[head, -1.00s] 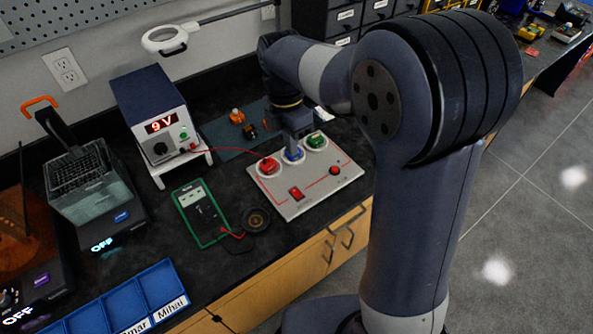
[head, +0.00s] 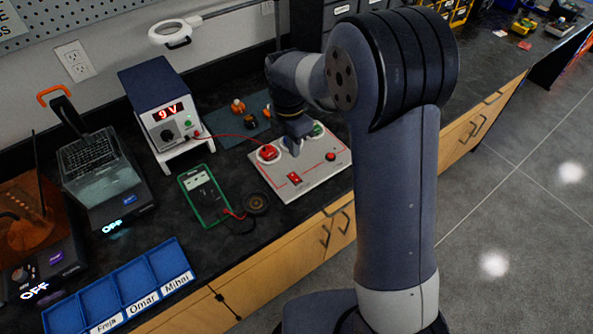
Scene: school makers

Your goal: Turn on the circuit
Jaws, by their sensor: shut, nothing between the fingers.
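The circuit board (head: 315,178) is a light grey panel lying on the black bench. It has a red knob (head: 268,153) at its left and a green knob (head: 318,129) at its back right, each on a white round base. A red rocker switch (head: 294,178) sits near the front left, and a small round red part (head: 330,156) sits at the right. My gripper (head: 296,148) points down over the middle of the board, between the red and green knobs. It is shut and empty. It hides the blue knob. I cannot tell whether it touches the board.
A power supply (head: 158,92) reading 9 V stands to the left, with a red wire running to the board. A green multimeter (head: 204,195) and a small round black part (head: 256,203) lie nearby. Blue trays (head: 122,283) line the front edge.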

